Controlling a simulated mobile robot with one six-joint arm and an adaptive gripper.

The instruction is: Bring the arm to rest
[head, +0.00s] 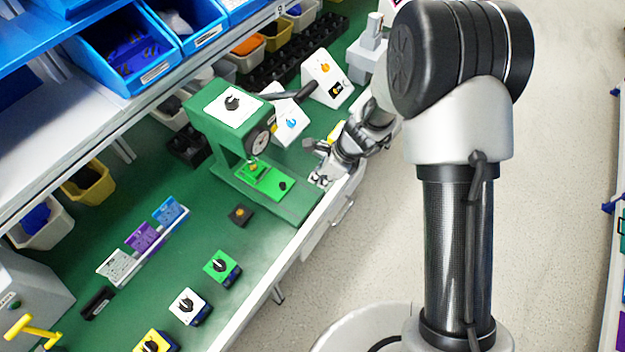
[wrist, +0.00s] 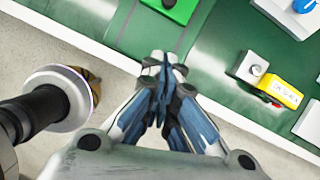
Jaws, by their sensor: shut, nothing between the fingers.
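My gripper (head: 323,146) is at the front edge of the green workbench, to the right of the green press in the head view. In the wrist view my gripper (wrist: 165,70) has its fingertips together with nothing between them. It points over the white bench edge towards the green surface. My arm rises at the right of the head view, and its elbow hides part of the scene behind it. Several rotary switches stand on the bench, among them a green one (head: 221,266), a white one (head: 189,306) and a yellow one (head: 155,343).
The green press (head: 235,108) stands left of my gripper. White sloped boxes with a blue knob (head: 291,124) and an orange knob (head: 325,68) stand behind. In the wrist view a small box with a yellow side (wrist: 280,92) lies right of the fingers. The aisle floor (head: 570,200) is clear.

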